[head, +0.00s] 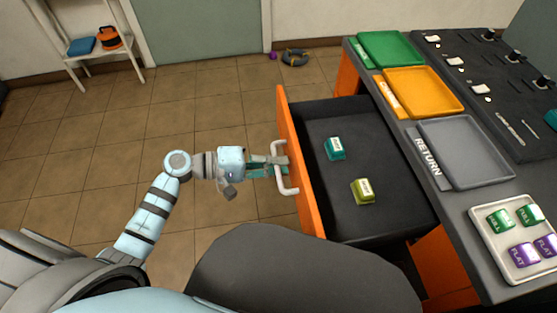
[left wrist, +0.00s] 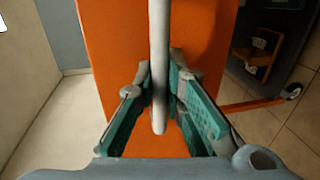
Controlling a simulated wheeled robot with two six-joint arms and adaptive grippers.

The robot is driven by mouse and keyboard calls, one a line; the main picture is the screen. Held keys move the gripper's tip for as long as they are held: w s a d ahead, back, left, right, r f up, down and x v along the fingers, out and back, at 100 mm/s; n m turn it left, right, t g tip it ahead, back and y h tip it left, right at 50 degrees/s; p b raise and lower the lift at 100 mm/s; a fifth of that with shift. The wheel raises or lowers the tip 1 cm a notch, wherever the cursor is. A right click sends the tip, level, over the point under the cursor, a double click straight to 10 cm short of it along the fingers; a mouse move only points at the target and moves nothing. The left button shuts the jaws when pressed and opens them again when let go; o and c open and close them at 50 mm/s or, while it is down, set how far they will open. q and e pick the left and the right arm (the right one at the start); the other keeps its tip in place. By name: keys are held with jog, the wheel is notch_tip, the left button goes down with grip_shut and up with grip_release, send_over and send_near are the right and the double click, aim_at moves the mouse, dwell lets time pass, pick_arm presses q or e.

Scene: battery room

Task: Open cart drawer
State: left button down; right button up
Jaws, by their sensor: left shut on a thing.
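The cart drawer (head: 340,196) stands pulled out from the cart, with a dark tray inside and an orange front (head: 298,160). A teal block (head: 335,148) and an olive block (head: 363,191) lie in it, apart from each other. My left gripper (head: 278,166) is shut on the white bar handle (head: 287,183) on the drawer front. In the left wrist view the handle (left wrist: 159,60) runs between the two teal fingers, with the orange front (left wrist: 115,50) behind it. My right gripper is not in view.
On the cart top are a green tray (head: 390,48), an orange tray (head: 423,91), a grey return tray (head: 464,152) and a pale tray (head: 513,268) with several green and purple blocks. A shelf (head: 100,53) stands far left. Tiled floor is clear left of the drawer.

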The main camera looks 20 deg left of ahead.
pick_arm(q)
jog(key=shift+s+a, duration=0.2)
jog(key=c, duration=1.6)
grip_release()
jog(key=shift+c, duration=0.2)
jog(key=shift+a, duration=0.1)
jog(key=v, duration=1.2)
jog(key=shift+w, duration=0.1)
